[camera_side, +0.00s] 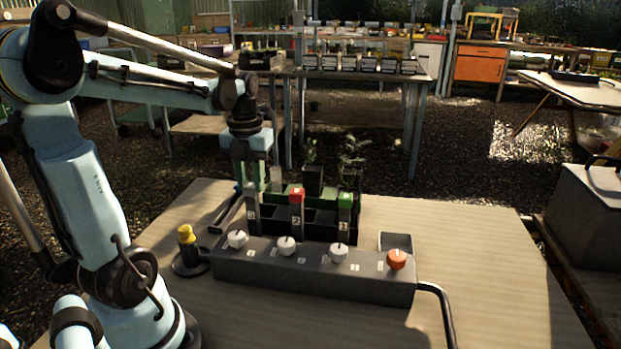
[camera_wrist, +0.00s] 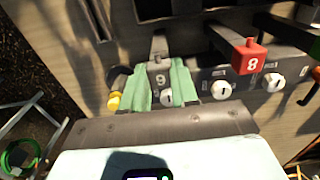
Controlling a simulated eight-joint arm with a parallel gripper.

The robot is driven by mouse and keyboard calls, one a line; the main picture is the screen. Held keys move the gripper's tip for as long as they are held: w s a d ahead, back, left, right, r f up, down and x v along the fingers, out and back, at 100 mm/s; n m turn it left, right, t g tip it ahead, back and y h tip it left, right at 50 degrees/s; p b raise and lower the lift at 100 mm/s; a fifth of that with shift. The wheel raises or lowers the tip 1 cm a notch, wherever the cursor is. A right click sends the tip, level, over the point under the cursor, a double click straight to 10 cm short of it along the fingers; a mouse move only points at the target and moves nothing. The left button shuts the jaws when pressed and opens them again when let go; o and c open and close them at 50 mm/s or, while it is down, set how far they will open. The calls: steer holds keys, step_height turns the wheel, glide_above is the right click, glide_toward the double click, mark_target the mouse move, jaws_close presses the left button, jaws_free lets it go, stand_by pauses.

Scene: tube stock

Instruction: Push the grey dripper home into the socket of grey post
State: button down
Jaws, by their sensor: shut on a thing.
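The grey post (camera_side: 252,213) stands upright at the left of the row of posts on the dark box in the side view. My gripper (camera_side: 252,187) is right above and around its top. In the wrist view my gripper (camera_wrist: 162,82) has its two pale green fingers closed on both sides of a grey piece marked 9 (camera_wrist: 160,76), which I take for the grey dripper. It is in line with the post. The fingers hide the socket, so I cannot tell how deep the dripper sits.
A red-topped post (camera_side: 297,206) and a green-topped post (camera_side: 344,212) stand to the right. The dark box (camera_side: 310,270) carries white knobs and an orange knob (camera_side: 396,259). A yellow-topped knob (camera_side: 187,236) stands at left. The table (camera_side: 470,270) is clear at right.

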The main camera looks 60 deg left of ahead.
steer(key=shift+f, duration=0.15)
steer(key=c, duration=0.8)
jaws_free()
step_height(320, 180, up, 12)
stand_by(0.5)
